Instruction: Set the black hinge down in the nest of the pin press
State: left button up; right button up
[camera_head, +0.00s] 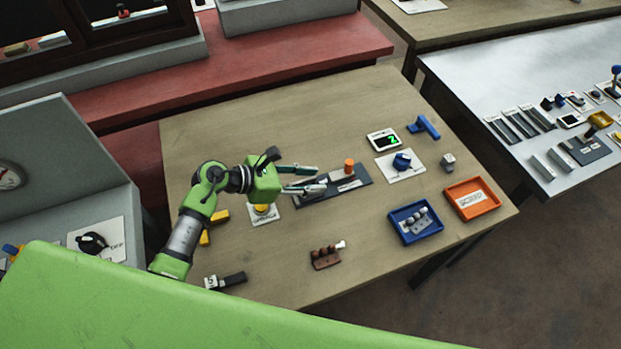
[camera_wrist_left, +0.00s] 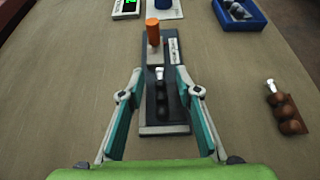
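The pin press has a long dark base (camera_head: 358,182) with an orange knob (camera_head: 349,166) at its far end; in the left wrist view the base (camera_wrist_left: 165,130) lies straight ahead, with its orange knob (camera_wrist_left: 153,30) at the top. The black hinge (camera_wrist_left: 161,98), a dark knobbly piece with a silver pin end, lies lengthwise on the near part of the base, where the nest appears to be. My left gripper (camera_head: 321,178) is open over the press; in its wrist view the fingers (camera_wrist_left: 159,70) stand either side of the hinge, apparently apart from it. Exact seating is unclear. My right gripper is not in view.
A brown hinge (camera_head: 325,259) lies on the table in front of the press. A blue tray (camera_head: 397,228) with grey parts and an orange tray (camera_head: 485,193) stand at right. A display (camera_head: 383,139) and a blue knob (camera_head: 402,161) are behind the press.

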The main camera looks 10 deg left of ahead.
pick_arm(q)
jog(key=v, duration=1.2)
